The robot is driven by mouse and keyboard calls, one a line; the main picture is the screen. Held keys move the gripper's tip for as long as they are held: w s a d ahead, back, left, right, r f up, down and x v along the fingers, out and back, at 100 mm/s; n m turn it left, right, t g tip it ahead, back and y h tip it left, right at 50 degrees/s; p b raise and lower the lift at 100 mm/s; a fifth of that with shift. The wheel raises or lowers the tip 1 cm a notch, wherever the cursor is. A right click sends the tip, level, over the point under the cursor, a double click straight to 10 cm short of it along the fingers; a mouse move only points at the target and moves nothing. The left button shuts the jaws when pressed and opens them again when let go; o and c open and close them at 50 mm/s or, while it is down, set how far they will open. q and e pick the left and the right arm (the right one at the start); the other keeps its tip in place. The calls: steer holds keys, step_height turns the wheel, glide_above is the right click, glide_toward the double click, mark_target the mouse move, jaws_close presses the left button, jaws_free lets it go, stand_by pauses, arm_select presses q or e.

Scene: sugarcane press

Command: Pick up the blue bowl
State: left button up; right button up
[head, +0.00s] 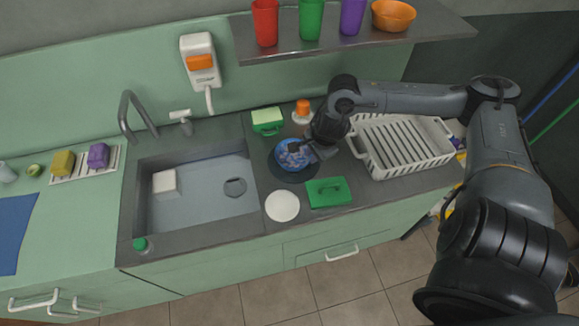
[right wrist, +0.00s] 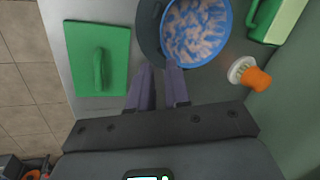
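The blue bowl (head: 281,161) sits on a dark round mat or plate (head: 283,176) on the counter, right of the sink. In the right wrist view the bowl (right wrist: 226,22) holds pale pinkish pieces. My right gripper (head: 308,150) is at the bowl's right side in the head view. In the right wrist view its two fingers (right wrist: 159,68) are apart with a gap between them. One fingertip overlaps the bowl's near rim and the other lies just outside it, over the dark mat. I cannot tell whether they touch the bowl. My left gripper is not in view.
A white dish rack (head: 402,145) stands right, the sink (head: 195,195) left. A shelf (head: 350,44) with cups hangs above.

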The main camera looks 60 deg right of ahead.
mark_target(305, 165)
steer(key=shift+w+b+x, duration=0.1)
steer(key=shift+b+x, duration=0.15)
steer(key=shift+x, duration=1.3)
steer(key=shift+w+b+x, duration=0.15)
steer(key=shift+b+x, duration=0.1)
steer(key=shift+x, duration=1.35)
steer(key=x, duration=0.4)
steer(key=shift+w+d+f+b, duration=0.1)
steer(key=shift+d+f+b, duration=0.1)
steer(key=shift+f+b, duration=0.1)
steer(key=shift+c, duration=0.3)
jaws_close()
